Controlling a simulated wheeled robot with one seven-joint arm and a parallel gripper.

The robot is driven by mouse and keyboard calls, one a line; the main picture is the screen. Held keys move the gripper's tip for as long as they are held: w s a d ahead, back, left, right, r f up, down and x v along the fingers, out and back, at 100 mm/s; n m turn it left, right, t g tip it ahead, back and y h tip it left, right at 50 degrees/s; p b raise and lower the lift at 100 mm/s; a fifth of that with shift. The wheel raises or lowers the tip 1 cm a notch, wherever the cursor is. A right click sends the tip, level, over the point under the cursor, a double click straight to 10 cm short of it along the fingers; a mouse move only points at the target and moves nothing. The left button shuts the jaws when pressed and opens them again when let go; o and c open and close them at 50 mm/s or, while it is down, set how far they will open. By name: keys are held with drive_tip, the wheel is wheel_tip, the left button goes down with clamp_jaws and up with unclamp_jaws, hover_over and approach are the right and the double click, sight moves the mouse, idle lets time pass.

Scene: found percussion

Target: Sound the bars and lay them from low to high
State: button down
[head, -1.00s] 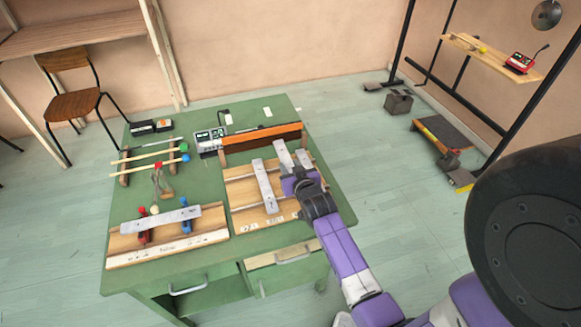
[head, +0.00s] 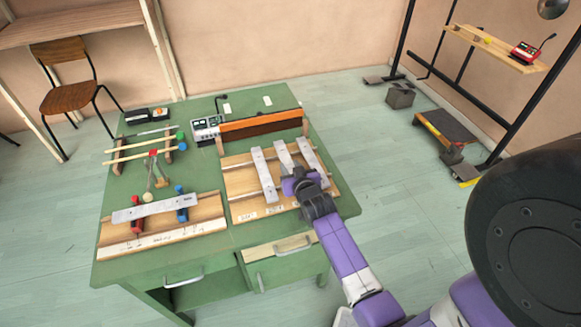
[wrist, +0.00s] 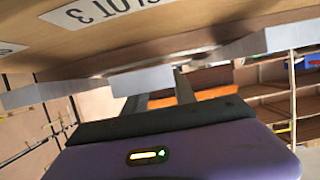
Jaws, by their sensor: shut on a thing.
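Three grey metal bars lie side by side on the wooden slot board (head: 245,190): a left bar (head: 265,177), a middle bar (head: 284,154) and a right bar (head: 314,162). My gripper (head: 297,180) is shut on the near part of the middle bar, whose end also shows in the wrist view (wrist: 152,79). The wrist view shows a "SLOT 3" label (wrist: 95,12) on the board. Whether the held bar touches the board is unclear. Another metal bar (head: 150,208) rests across the red support (head: 137,222) and blue support on the left board (head: 185,236).
Mallets (head: 135,158) lie on a rack at the table's back left. A meter box (head: 206,128) and a long orange-fronted bar (head: 258,127) stand behind the slot board. The green tabletop (head: 218,245) is bare between the boards. A metal stand is at the right.

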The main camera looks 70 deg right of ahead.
drive_tip(key=shift+f+b, duration=0.3)
drive_tip(key=shift+f, duration=0.05)
idle(0.3)
drive_tip(key=c, duration=0.9)
unclamp_jaws()
drive_tip(key=v, duration=0.7)
drive_tip(key=shift+s+a+b, duration=0.2)
drive_tip(key=shift+b, duration=0.1)
drive_tip(key=shift+r, duration=0.15)
